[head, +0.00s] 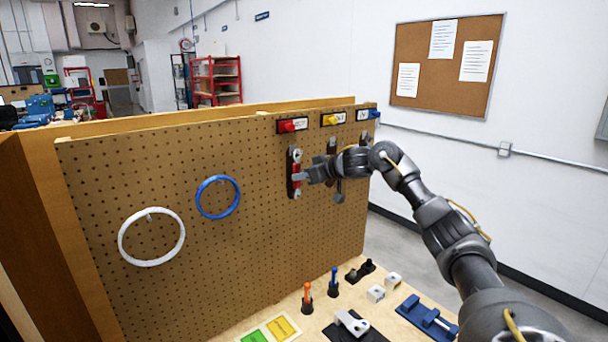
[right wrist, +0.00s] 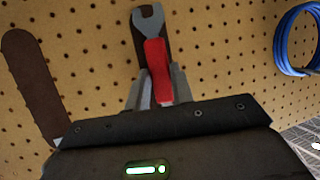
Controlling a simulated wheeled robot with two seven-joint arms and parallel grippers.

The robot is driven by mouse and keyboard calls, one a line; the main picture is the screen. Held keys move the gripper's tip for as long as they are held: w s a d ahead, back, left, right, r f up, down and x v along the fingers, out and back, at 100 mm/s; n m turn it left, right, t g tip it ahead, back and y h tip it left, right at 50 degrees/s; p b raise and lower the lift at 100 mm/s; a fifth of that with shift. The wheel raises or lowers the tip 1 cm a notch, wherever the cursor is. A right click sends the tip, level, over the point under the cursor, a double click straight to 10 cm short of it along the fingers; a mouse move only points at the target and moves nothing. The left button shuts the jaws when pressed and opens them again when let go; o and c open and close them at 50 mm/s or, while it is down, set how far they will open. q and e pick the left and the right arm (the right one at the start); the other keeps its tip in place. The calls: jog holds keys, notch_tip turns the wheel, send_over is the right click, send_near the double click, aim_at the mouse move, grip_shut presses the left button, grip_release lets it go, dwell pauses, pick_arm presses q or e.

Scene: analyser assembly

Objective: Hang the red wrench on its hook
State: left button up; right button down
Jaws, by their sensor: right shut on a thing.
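The red wrench (head: 297,170) is upright against a dark backing strip on the pegboard, below the red marker (head: 292,125). It also shows in the right wrist view (right wrist: 157,62), its grey open jaw lying over the dark strip. My right gripper (head: 303,177) is shut on the red handle, with a finger on each side in the wrist view (right wrist: 160,85). I cannot tell whether the wrench is on the hook; the hook itself is not clearly visible. My left gripper is out of view.
The pegboard (head: 250,250) also carries a white ring (head: 152,258) and a blue ring (head: 218,216) to the left. Yellow (head: 331,119) and blue (head: 368,115) markers are to the right. Small parts, including an orange-handled tool (head: 307,292), stand on the bench below.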

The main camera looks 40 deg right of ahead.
dwell(0.4)
jog(key=c, duration=1.1)
grip_release()
jog(key=shift+b+v, duration=2)
jog(key=shift+v, duration=3.5)
jog(key=shift+f, duration=0.1)
